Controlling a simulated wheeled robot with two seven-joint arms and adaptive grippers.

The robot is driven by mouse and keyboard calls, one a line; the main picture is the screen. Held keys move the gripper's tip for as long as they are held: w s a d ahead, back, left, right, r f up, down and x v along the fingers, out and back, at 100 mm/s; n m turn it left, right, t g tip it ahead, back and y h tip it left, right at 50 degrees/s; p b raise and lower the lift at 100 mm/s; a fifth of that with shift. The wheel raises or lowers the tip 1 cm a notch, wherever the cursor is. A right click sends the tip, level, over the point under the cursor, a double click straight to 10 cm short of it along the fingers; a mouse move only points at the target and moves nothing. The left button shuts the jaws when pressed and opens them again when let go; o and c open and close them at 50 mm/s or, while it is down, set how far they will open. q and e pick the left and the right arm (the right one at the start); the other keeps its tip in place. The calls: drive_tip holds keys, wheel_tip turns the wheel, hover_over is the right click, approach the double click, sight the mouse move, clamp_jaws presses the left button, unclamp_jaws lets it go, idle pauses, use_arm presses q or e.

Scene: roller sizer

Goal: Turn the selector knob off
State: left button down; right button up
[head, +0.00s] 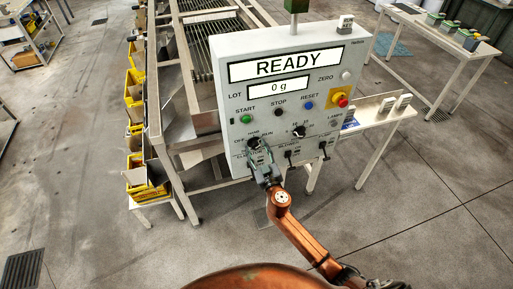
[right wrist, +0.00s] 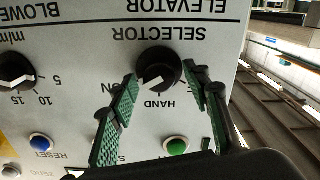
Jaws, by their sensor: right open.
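The selector knob (head: 254,143) is a round black knob at the lower left of the grey control panel (head: 345,62). In the right wrist view, which is upside down, the knob (right wrist: 158,66) shows a white mark slanting toward the lower left, with HAND printed below it. The OFF label is left of the knob in the head view. My right gripper (head: 257,158) is open, with its green-padded fingers on either side of the knob; I cannot tell whether they touch it. It also shows in the right wrist view (right wrist: 159,74). My left gripper is not in view.
The panel display reads READY and 0 g. A red emergency button (head: 341,100) is at the right. Yellow bins (head: 134,95) line the machine's left side.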

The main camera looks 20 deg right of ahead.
drive_tip(key=shift+w, duration=0.35)
drive_tip(key=shift+c, duration=0.4)
drive_tip(key=c, duration=1.1)
